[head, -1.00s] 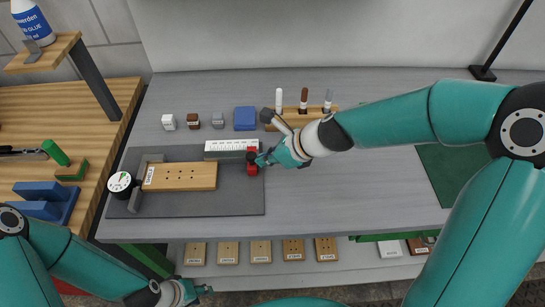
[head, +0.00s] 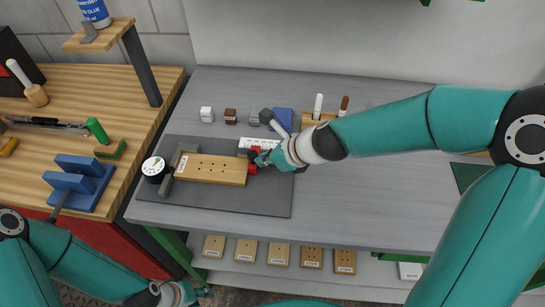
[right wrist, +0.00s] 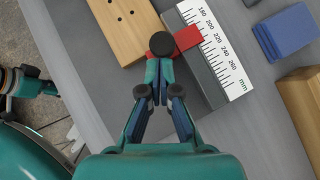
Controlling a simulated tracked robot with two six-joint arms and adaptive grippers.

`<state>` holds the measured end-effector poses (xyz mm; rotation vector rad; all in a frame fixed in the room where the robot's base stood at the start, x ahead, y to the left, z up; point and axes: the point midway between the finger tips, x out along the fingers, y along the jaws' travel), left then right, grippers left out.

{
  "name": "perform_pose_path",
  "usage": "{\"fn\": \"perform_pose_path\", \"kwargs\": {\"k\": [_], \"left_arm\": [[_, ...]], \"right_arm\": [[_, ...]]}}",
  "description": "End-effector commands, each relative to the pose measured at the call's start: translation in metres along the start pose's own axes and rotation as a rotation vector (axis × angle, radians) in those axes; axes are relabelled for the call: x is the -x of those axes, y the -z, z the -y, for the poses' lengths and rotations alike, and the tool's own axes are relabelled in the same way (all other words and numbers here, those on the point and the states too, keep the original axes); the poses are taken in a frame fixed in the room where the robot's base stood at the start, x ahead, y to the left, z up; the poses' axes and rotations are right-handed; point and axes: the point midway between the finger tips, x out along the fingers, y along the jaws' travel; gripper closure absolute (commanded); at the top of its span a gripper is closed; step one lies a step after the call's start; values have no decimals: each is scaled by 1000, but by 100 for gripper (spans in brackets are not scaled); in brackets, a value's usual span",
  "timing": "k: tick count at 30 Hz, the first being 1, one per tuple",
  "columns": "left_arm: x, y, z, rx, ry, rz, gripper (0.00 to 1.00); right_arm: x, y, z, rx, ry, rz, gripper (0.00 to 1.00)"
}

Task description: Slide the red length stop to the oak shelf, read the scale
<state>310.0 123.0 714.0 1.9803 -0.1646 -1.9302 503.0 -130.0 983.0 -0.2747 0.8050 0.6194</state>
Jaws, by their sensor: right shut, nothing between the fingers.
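The oak shelf (head: 210,169), a light brown board with drilled holes, lies on the dark grey base plate (head: 264,204). The red length stop (head: 253,167) stands at its right end and shows in the right wrist view (right wrist: 187,38); a black knob hides part of the junction, so I cannot tell contact for sure. The white scale (right wrist: 217,46) runs behind the stop, with marks from 180 to 260 mm; the stop is near 200. My right gripper (right wrist: 155,85) is shut and empty, its tips at the knob. My left gripper (head: 204,292) is low beside the bench, its fingers too small to judge.
A round dial (head: 153,167) sits left of the shelf. Small blocks, a blue block (head: 283,116) and a marker holder (head: 318,118) stand behind the plate. More drilled boards (head: 278,252) lie on the lower shelf.

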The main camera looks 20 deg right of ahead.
Motion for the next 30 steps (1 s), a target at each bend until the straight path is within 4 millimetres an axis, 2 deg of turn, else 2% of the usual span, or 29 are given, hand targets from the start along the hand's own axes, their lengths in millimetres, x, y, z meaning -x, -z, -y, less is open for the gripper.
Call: {"fn": "perform_pose_path", "kwargs": {"k": [5, 11, 15, 21, 25, 30], "left_arm": [[-1, 0, 0, 0, 0, 0, 60], [-2, 0, 1, 0, 0, 0, 60], [22, 0, -8, 0, 0, 0, 60], [40, 0, -15, 0, 0, 0, 60], [46, 0, -17, 0, 0, 0, 60], [49, 0, -18, 0, 0, 0, 60]], "right_arm": [[5, 4, 1, 2, -1, 1, 100], [21, 19, 1, 10, -9, 0, 100], [58, 13, 1, 12, -9, 1, 100], [97, 14, 2, 13, -9, 1, 100], [112, 16, 2, 13, -11, 0, 100], [120, 17, 1, 13, -13, 0, 100]]}}
